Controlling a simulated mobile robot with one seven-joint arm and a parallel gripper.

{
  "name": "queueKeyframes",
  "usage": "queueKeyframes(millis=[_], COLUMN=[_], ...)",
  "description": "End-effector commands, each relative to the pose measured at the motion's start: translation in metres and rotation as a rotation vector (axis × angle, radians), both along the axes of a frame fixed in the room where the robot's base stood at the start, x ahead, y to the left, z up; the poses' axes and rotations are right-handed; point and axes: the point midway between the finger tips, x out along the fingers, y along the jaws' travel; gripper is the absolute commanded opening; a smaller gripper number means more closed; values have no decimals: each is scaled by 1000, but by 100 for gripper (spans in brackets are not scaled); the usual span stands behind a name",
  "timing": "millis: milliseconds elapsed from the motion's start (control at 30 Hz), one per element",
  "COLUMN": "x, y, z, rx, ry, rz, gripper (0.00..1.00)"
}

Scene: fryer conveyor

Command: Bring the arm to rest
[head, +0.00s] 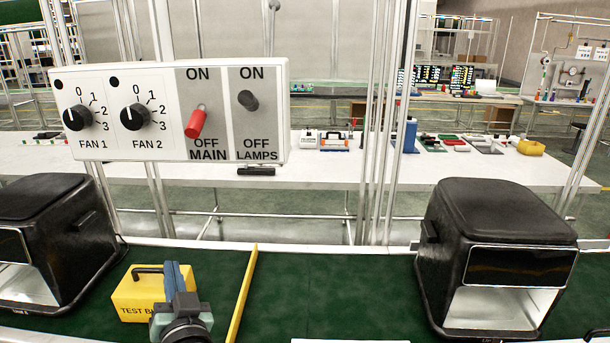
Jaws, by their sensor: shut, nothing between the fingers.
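My gripper (174,279) is at the lower left, seen from behind, with its blue fingers together and nothing between them. It is in front of the green conveyor belt (330,290), beside a yellow block (135,297) with a black handle and partly hidden lettering starting "TEST". The gripper overlaps the block's right side in the picture; I cannot tell whether they touch. The rest of my arm is mostly out of view below.
A white control panel (170,70) with two fan knobs and two switches hangs at upper left. Black hooded machines stand on the belt at left (55,225) and right (500,230). A yellow bar (242,295) crosses the belt right of the gripper. The belt's middle is clear.

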Motion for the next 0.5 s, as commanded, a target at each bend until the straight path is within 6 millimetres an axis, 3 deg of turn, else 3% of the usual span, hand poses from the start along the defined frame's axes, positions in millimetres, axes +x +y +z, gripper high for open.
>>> queueKeyframes(millis=[33, 200, 500], x=[2, -9, -55], y=[-27, -108, -221], z=[30, 89, 146], rx=[-66, -278, -461], ry=[-35, -59, -11], rz=[-36, -178, -452], gripper=[0, 0, 0])
